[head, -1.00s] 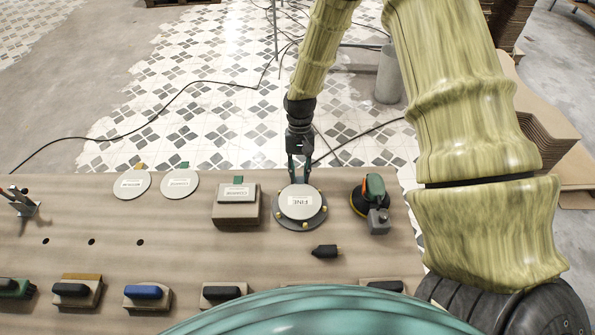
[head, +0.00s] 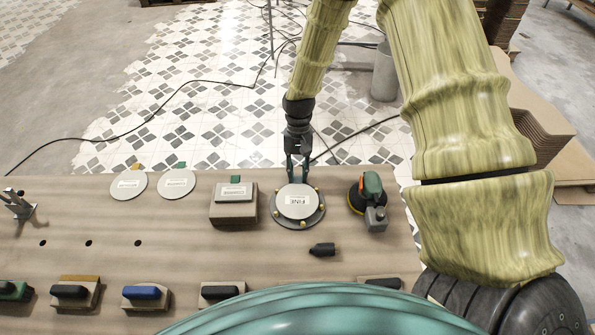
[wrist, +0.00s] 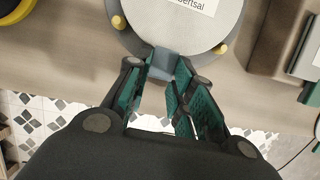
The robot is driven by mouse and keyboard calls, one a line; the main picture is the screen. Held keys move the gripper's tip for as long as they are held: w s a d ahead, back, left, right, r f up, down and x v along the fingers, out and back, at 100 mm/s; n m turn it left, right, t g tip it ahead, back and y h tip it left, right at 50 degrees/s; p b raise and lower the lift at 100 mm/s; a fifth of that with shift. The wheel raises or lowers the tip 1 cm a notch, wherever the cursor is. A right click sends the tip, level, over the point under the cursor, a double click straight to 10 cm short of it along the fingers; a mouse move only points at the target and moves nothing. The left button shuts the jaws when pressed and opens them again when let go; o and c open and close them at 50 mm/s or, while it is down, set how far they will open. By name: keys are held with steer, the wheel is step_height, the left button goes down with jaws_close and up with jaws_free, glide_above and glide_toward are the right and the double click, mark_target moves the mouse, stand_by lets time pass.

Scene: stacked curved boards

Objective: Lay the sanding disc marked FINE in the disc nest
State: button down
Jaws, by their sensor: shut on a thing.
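The FINE sanding disc (head: 297,197) is a pale round disc with a white label. It is over the disc nest (head: 299,226), a darker grey round base with brass pins around its edge. In the head view the disc appears inside the ring of pins; I cannot tell whether it rests fully on the base. My gripper (head: 297,176) reaches in from the far side and is shut on the disc's blue-grey tab. In the wrist view the fingers (wrist: 172,82) close around that tab (wrist: 172,66), and the disc (wrist: 180,25) shows with part of its label between two pins.
Two other pale discs (head: 129,186) (head: 177,184) lie to the left. A block with a COARSE-looking label (head: 234,205) stands left of the nest. A sander (head: 372,194) is close on the right, and a dark pointed piece (head: 322,250) lies in front. Several sanding blocks line the near edge.

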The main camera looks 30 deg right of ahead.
steer(key=shift+f, duration=0.5)
steer(key=shift+r, duration=0.2)
steer(key=shift+r+p, duration=0.45)
steer(key=shift+r, duration=0.1)
steer(key=shift+a, duration=0.15)
stand_by(0.5)
steer(key=shift+w+a+n, duration=0.2)
steer(key=shift+a+n, duration=0.1)
steer(key=shift+n, duration=0.2)
steer(key=shift+w+a+n, duration=0.15)
steer(key=shift+a+n, duration=0.2)
steer(key=shift+n, duration=0.15)
steer(key=shift+f, duration=0.75)
steer(key=shift+r, duration=0.15)
stand_by(0.4)
steer(key=shift+r+p, duration=0.4)
steer(key=shift+r, duration=0.25)
